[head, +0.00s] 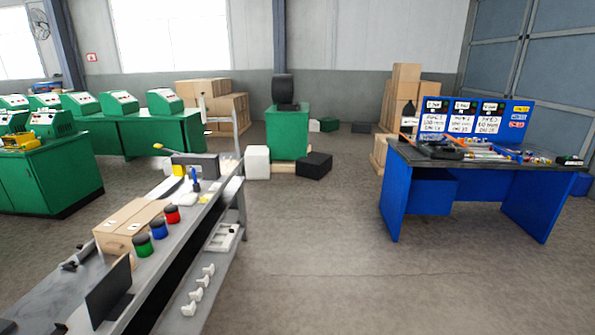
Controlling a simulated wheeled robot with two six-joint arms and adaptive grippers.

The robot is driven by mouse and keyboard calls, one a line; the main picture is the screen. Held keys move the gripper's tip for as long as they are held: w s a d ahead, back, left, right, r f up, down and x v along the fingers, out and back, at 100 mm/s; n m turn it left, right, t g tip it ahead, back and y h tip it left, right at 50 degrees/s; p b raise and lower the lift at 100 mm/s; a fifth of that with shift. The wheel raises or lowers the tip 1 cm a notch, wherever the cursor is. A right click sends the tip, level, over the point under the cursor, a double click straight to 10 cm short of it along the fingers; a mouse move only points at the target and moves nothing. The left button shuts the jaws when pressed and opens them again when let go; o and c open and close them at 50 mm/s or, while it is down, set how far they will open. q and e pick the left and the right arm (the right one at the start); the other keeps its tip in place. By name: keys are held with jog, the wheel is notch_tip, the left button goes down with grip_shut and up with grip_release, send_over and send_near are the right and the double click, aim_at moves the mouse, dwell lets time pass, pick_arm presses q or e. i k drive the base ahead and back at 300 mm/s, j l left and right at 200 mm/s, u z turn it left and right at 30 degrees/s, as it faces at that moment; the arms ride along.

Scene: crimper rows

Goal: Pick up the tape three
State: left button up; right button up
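I cannot make out a tape three for certain. A blue workbench (391,205) stands at the right, with small tools and parts on its dark top, too small to name. Its back panel (514,112) carries several white labels whose writing I cannot read surely. On the long grey bench (205,212) at the left stand a green jar (142,246), a blue jar (158,229) and a red jar (172,215) with dark lids; I cannot tell whether any is tape. Neither of my grippers shows in the head view.
A cardboard box (120,225) and a dark screen (108,294) stand on the grey bench; white pieces lie on its lower shelf. Green machines (120,102) stand at the back left. A green cabinet (287,135) and black box (314,166) stand behind. Floor (320,255) between the benches is clear.

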aim_at(229, 169)
jog(key=i, duration=3.25)
jog(key=i+u, duration=0.25)
jog(key=i, duration=0.15)
jog(key=i+l+u, duration=0.1)
jog(key=i+u, duration=0.2)
jog(key=i, duration=0.15)
jog(key=i+l+u, duration=0.25)
jog(key=i, duration=0.15)
jog(key=i+l+u, duration=0.3)
jog(key=i+j, duration=0.05)
jog(key=i, duration=0.05)
